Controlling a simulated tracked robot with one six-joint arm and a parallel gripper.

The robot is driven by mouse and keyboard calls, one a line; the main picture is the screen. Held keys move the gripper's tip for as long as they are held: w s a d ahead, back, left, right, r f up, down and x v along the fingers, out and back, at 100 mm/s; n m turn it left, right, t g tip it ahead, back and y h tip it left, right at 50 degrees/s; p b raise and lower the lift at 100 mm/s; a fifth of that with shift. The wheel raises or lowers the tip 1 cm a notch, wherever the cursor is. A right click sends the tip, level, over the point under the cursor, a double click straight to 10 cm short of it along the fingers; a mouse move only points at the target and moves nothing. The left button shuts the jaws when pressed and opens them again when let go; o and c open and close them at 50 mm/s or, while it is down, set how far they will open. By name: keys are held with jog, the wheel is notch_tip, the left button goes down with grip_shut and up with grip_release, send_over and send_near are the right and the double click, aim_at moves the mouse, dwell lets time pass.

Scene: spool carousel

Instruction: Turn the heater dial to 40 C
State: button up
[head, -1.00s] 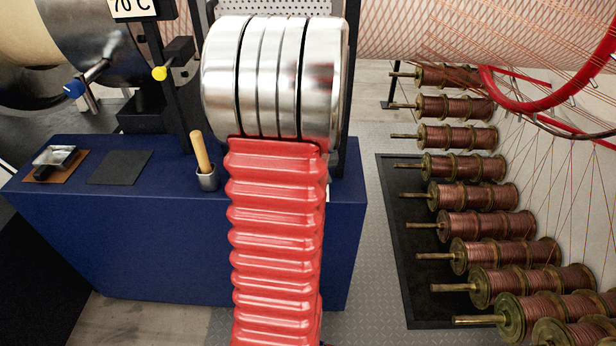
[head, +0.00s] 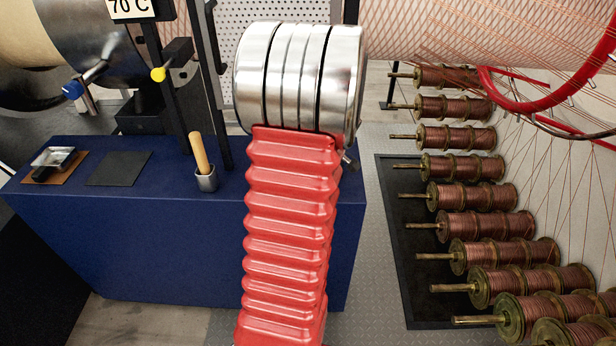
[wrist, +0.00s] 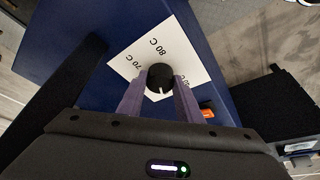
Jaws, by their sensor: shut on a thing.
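The heater dial (wrist: 160,78) is a black round knob on a white card in the wrist view. The card (wrist: 183,52) reads 80 C at its top and 70 C to the left; a label at the right is partly covered. A short white mark on the knob points down toward my gripper, slightly right. My gripper (wrist: 160,86) has its two purple fingers on either side of the knob, shut on it. The mark's exact reading is hard to tell.
A 70 C sign (head: 131,8) hangs at the top left of the head view. Several copper spools (head: 455,135) stand at right. An orange part (wrist: 207,113) is near the right finger.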

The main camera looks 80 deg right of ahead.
jog(key=shift+d+n+y, duration=0.1)
jog(key=shift+n+y, duration=0.5)
jog(key=shift+n, duration=1)
jog(key=o, duration=1)
jog(key=shift+o, duration=0.2)
jog(key=v, duration=1.3)
jog(key=shift+s+r, duration=0.25)
jog(key=shift+s, duration=0.15)
